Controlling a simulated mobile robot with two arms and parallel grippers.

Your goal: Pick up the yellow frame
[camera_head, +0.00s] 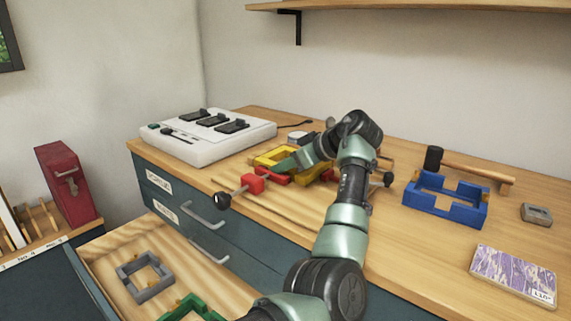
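My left arm comes in from the bottom and bends over the worktop. My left gripper (288,163) points left, at the frame's right front side. Whether its fingers touch or close on the frame is too small to tell. My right gripper is not in view.
A white device (205,138) with black switches stands at left. A blue frame (446,204), a hammer (470,167), a small grey block (536,214) and a purple-white box (513,274) are at right. An open drawer (205,268) holds grey (133,267) and green (190,303) frames.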

